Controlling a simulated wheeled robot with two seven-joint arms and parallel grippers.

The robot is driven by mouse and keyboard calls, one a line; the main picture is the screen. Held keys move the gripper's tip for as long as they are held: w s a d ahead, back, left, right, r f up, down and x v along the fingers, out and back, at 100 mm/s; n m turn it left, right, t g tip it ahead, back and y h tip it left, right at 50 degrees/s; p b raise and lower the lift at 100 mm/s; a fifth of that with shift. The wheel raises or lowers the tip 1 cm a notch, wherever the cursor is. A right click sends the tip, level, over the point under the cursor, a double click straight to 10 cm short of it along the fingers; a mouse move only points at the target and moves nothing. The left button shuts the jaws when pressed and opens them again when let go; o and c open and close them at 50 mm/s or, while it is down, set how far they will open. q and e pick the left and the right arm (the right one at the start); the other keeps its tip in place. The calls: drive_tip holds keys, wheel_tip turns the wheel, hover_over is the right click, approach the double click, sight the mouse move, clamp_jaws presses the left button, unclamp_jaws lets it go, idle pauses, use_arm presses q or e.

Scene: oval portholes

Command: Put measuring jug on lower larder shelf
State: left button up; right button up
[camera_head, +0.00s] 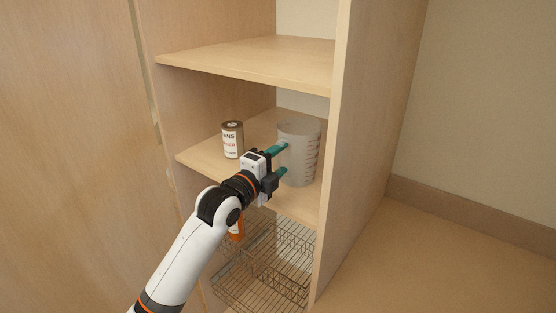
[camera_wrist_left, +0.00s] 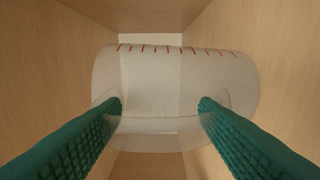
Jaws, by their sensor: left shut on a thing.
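The measuring jug (camera_head: 299,150) is a translucent grey cup with graduation marks. It is upright in the lower shelf bay, over the right part of the lower shelf (camera_head: 205,160). I cannot tell for sure whether its base touches the board. My left gripper (camera_head: 284,159) reaches in from the front, its green fingers shut on the jug. In the left wrist view the jug (camera_wrist_left: 170,85) lies across the picture, red marks along its top, between the two fingers of my left gripper (camera_wrist_left: 160,108). My right gripper is not in view.
A labelled can (camera_head: 232,139) stands on the lower shelf, left of the jug. The upper shelf (camera_head: 250,62) is empty where visible. A wire basket (camera_head: 270,265) is below, with an orange item (camera_head: 236,229) partly hidden by my arm. The right side panel (camera_head: 335,150) is close to the jug.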

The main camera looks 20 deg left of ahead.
use_arm(q)
drive_tip(key=shift+f, duration=0.15)
drive_tip(key=o, duration=1.3)
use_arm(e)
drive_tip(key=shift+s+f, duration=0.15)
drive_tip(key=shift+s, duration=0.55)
